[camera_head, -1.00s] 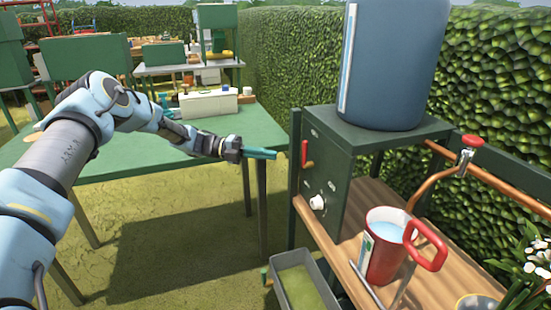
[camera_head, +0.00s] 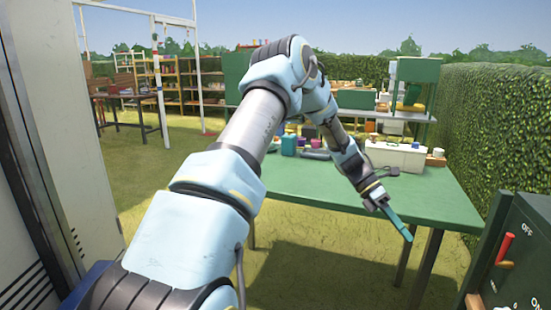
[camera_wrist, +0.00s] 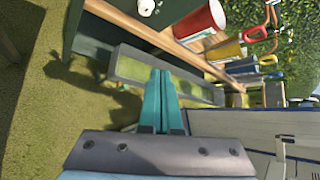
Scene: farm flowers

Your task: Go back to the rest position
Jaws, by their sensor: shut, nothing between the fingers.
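My gripper (camera_head: 403,232) is at the end of my arm, in front of the green table (camera_head: 300,188) in the head view. Its teal fingers point down and to the right. In the wrist view the two fingers (camera_wrist: 160,88) lie side by side, shut with nothing between them. My arm reaches across the middle of the head view, bent at the elbow, and hides part of the table.
A green box with a red lever (camera_head: 505,248) stands at the lower right. A white box (camera_head: 396,156) and small items sit on the table. A pale cabinet (camera_head: 65,130) stands at the left.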

